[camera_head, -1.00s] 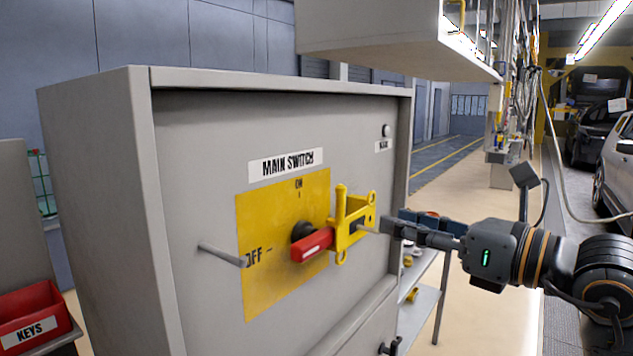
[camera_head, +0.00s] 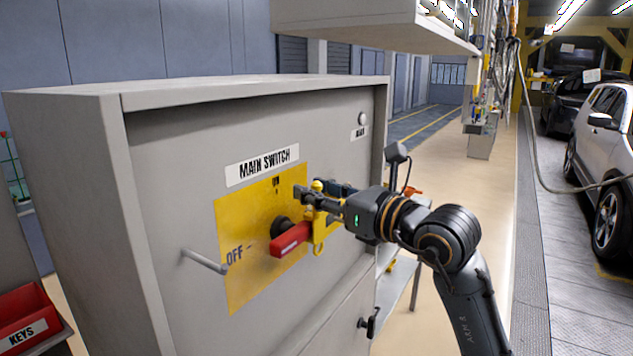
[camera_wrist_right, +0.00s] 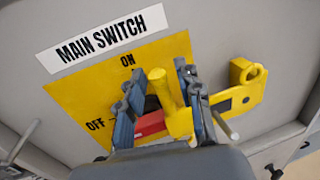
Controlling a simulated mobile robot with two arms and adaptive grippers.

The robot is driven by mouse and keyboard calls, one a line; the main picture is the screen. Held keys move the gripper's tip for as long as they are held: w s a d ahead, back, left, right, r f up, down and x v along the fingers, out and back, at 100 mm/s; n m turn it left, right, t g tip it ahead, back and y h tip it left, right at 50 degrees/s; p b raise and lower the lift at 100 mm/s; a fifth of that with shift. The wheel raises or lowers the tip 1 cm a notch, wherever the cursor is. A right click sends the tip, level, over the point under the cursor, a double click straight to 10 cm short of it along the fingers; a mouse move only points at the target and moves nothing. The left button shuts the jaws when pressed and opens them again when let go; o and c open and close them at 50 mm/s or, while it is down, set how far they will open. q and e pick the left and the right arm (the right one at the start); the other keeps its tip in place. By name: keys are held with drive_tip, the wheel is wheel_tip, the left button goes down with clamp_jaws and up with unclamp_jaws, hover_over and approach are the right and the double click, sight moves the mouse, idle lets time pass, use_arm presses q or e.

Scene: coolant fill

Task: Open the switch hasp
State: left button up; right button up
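The red switch handle (camera_head: 291,240) points toward the lower left on the yellow MAIN SWITCH plate (camera_head: 240,285). The yellow hasp (camera_head: 319,232) sits at the right of the handle, partly hidden by my right gripper. In the right wrist view, the hasp's upright post (camera_wrist_right: 158,82) and its bracket with a ring (camera_wrist_right: 242,92) show clearly. My right gripper (camera_head: 315,190) is open, with one finger on each side of the post. In the wrist view, its fingers (camera_wrist_right: 155,80) show gaps to the post. My left gripper is not in view.
The grey cabinet (camera_head: 65,170) carries a grey rod (camera_head: 204,262) sticking out left of the plate. A red KEYS bin (camera_head: 25,318) is at the lower left. A shelf cart stands behind the cabinet's right side. A cabinet overhangs above.

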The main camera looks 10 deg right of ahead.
drive_tip(key=shift+w+a, duration=0.1)
drive_tip(key=shift+w, duration=0.1)
drive_tip(key=shift+c, duration=0.4)
clamp_jaws()
